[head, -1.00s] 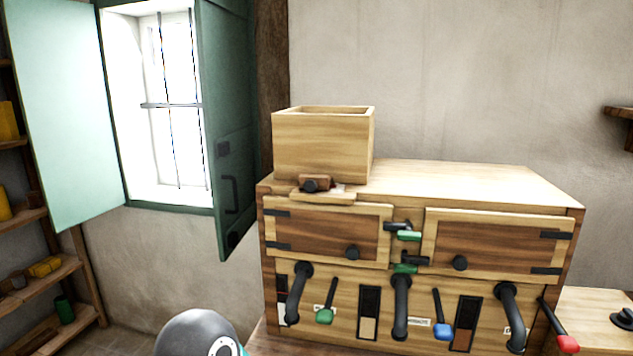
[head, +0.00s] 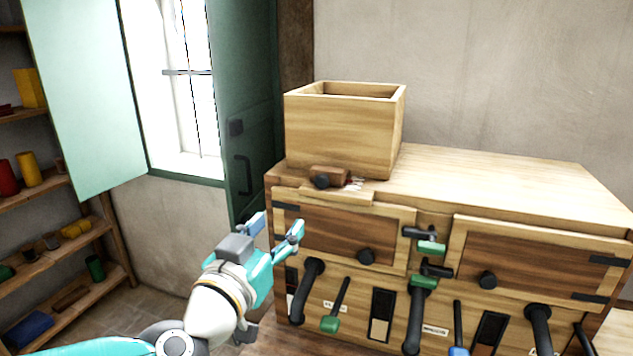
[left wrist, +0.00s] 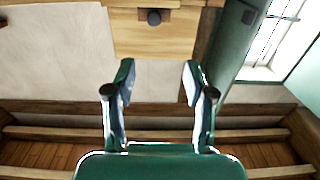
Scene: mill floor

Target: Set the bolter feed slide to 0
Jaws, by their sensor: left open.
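The slide under the wooden hopper box (head: 343,135) is a small brown block (head: 335,173) with a black knob (head: 320,182), on the left front of the cabinet top. Small pale marks lie just right of it, too small to read. My left gripper (head: 278,228) is open and empty, below and left of the knob and apart from it. The left wrist view seems upside down; there the open fingers (left wrist: 158,78) show below the hopper (left wrist: 165,40) and the black knob (left wrist: 153,17). My right gripper is out of view.
The green shutter (head: 247,110) stands open close left of the hopper. The cabinet front has doors, green-handled latches (head: 431,247), and several black curved handles (head: 308,290) and levers. Shelves (head: 60,250) stand at the far left. The cabinet top right of the hopper is clear.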

